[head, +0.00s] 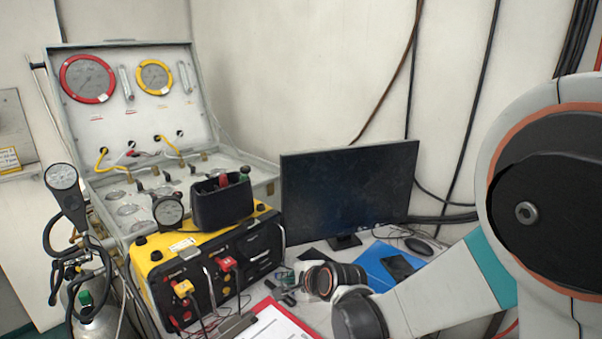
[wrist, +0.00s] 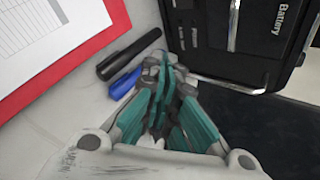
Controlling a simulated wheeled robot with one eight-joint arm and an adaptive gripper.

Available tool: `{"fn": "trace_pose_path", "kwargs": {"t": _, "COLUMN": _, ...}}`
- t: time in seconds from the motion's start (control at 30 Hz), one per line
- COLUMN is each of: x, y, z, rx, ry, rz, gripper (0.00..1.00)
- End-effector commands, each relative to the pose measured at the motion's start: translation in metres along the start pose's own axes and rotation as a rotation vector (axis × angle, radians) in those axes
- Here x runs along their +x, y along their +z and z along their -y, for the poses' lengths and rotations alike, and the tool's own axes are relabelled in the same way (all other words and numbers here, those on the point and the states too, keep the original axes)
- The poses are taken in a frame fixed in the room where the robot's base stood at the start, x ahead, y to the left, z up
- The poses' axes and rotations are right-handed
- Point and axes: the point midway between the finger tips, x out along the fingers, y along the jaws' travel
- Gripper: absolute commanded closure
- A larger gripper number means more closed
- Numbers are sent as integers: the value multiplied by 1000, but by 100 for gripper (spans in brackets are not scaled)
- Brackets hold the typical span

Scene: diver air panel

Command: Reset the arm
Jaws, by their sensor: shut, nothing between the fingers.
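My gripper (wrist: 165,72) is in the wrist view, its teal and grey fingers closed together with nothing between them. It is above the pale table top, beside a blue pen (wrist: 124,84) and a black cylindrical tool (wrist: 128,54). In the head view my arm comes in from the right and bends down to the table in front of the monitor. The fingers are too small there to make out clearly.
A red clipboard (head: 278,322) with paper lies at the front; it also shows in the wrist view (wrist: 92,52). The yellow and black battery box (head: 215,262) stands left of my wrist, before the open air panel case (head: 130,100). A monitor (head: 345,190) and blue folder (head: 385,262) are behind.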

Motion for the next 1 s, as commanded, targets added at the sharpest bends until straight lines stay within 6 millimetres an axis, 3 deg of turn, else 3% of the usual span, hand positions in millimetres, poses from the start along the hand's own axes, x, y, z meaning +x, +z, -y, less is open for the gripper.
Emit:
{"fn": "trace_pose_path", "kwargs": {"t": 0.13, "x": -55, "y": -31, "z": 47, "rx": -281, "ry": -13, "rz": -78, "gripper": 100}}
{"fn": "trace_pose_path", "kwargs": {"t": 0.23, "x": -91, "y": -48, "z": 62, "rx": -463, "ry": 3, "rz": -124, "gripper": 100}}
{"fn": "trace_pose_path", "kwargs": {"t": 0.57, "x": -191, "y": -72, "z": 24, "rx": -812, "ry": 151, "rz": -192, "gripper": 100}}
{"fn": "trace_pose_path", "kwargs": {"t": 0.8, "x": -255, "y": -85, "z": -18, "rx": -1039, "ry": 274, "rz": -212, "gripper": 100}}
{"fn": "trace_pose_path", "kwargs": {"t": 1.0, "x": -298, "y": -93, "z": -58, "rx": -1207, "ry": 380, "rz": -210, "gripper": 100}}
